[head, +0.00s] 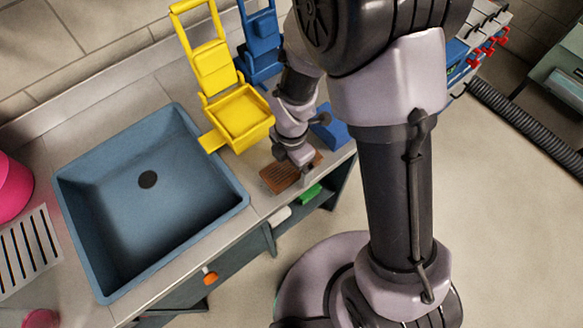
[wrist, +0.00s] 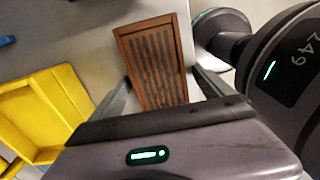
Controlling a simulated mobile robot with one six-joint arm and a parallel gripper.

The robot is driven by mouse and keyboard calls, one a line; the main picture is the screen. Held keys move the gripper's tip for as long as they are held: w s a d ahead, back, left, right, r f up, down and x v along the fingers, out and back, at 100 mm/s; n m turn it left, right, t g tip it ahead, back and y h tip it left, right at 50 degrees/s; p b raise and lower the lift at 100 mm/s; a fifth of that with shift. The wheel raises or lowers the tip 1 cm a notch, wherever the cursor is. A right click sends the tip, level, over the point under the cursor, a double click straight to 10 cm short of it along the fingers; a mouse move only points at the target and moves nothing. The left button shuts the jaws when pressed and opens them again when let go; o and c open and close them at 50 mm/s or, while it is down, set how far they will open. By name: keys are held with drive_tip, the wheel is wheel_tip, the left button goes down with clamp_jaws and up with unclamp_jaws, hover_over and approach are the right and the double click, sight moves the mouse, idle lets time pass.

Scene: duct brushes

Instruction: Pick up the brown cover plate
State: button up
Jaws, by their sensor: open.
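The brown cover plate (head: 281,177) is a flat rectangle with dark slots, lying on the grey counter to the right of the sink. In the wrist view the plate (wrist: 155,62) shows nearly whole, its near end between the two fingers. My gripper (wrist: 160,92) is open, with one finger on each side of the plate. In the head view my gripper (head: 305,172) is at the plate's right part and hides some of it. I cannot tell whether the fingers touch the plate.
A yellow folding holder (head: 240,115) stands left of the plate; it also shows in the wrist view (wrist: 40,115). A blue sink (head: 150,200) lies further left. A blue block (head: 330,130) sits behind my gripper. The counter's front edge is close to the plate, with a green item (head: 308,194) below.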

drive_tip(key=shift+r, duration=0.1)
drive_tip(key=c, duration=1.8)
drive_tip(key=shift+o, duration=0.2)
